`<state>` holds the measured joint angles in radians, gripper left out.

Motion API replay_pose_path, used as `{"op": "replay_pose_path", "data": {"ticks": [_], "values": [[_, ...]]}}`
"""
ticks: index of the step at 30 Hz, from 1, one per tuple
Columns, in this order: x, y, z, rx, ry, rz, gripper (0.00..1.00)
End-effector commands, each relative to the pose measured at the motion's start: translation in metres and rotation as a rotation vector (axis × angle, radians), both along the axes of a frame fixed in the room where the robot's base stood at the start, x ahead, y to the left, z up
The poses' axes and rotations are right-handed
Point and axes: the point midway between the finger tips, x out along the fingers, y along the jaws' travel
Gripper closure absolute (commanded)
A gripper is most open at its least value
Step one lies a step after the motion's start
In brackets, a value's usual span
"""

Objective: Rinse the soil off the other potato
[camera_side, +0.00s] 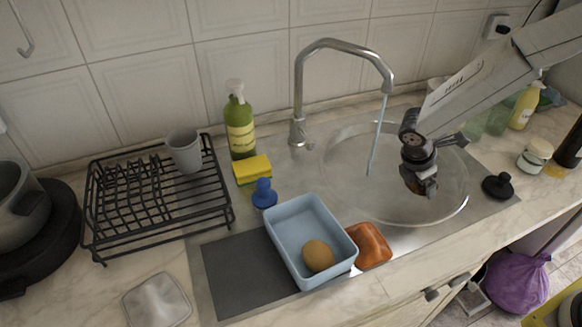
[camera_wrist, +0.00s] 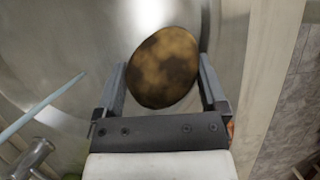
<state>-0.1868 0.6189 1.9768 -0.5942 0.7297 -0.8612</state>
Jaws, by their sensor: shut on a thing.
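My gripper (camera_wrist: 162,88) is shut on a potato (camera_wrist: 163,66) with dark soil patches on its skin. In the side view my gripper (camera_side: 421,182) holds the potato over the right part of the round sink basin (camera_side: 345,190). A thin stream of water (camera_side: 377,135) runs from the tap (camera_side: 341,47) into the basin, to the left of the potato and apart from it. The stream also shows at the left of the wrist view (camera_wrist: 40,106). Another potato (camera_side: 318,256), clean and light brown, lies in the blue tub (camera_side: 284,232).
An orange-brown object (camera_side: 370,246) lies right of the tub. A dish rack (camera_side: 150,220) with a grey cup (camera_side: 184,150), a yellow sponge (camera_side: 252,169), a green bottle (camera_side: 240,125) and a blue-topped item (camera_side: 264,194) stand left of the basin. A black plug (camera_side: 498,187) lies at right.

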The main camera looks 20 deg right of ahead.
Motion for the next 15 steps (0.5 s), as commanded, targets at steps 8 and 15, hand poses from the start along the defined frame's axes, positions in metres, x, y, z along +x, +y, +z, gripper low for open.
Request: {"op": "replay_pose_path", "data": {"ticks": [8,15], "values": [[0.015,0.001,-0.003,0.001,0.000,-0.001,0.75],[0.031,0.001,-0.006,0.000,0.000,-0.001,0.75]]}}
